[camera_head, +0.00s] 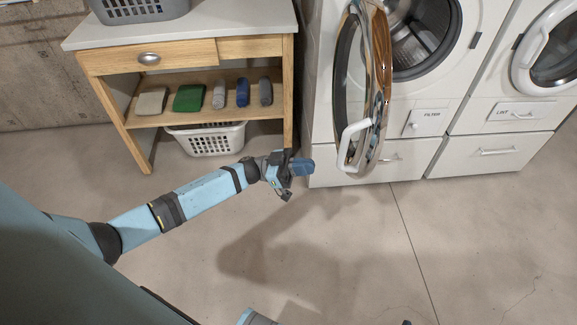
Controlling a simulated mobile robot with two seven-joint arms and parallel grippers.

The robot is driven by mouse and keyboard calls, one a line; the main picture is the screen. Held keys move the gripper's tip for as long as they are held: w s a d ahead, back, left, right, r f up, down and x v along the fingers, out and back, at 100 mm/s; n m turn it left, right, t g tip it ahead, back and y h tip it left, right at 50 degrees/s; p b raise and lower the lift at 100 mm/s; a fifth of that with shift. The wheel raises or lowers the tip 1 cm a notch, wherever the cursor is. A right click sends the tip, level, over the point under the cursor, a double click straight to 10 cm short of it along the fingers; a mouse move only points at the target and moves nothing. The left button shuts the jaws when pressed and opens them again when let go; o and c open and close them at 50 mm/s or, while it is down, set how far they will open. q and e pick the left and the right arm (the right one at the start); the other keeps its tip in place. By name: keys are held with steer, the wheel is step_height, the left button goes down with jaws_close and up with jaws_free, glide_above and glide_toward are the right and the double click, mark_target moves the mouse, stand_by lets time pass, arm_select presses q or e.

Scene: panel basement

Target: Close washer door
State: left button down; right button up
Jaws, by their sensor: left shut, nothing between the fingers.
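The white washer (431,89) stands at the top, right of centre, with its round drum opening (412,40) showing. Its door (346,80) stands wide open, swung out on the left of the opening, with a white handle (353,138) low on it. My left arm comes in from the left. My left gripper (300,167) is shut and empty, left of the door handle and apart from it. Its fingertips are small and hard to make out. My right gripper is not clearly in view; only small parts of my body show at the bottom edge.
A wooden table (182,39) with folded cloths on its shelf stands left of the washer. A grey basket (140,11) is on top and a white basket (206,140) is below. A second machine (510,115) with a closed door stands at right. The concrete floor (340,250) in front is clear.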

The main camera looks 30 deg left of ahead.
arm_select(q)
steer(key=shift+x, duration=2.7)
steer(key=shift+d, duration=0.1)
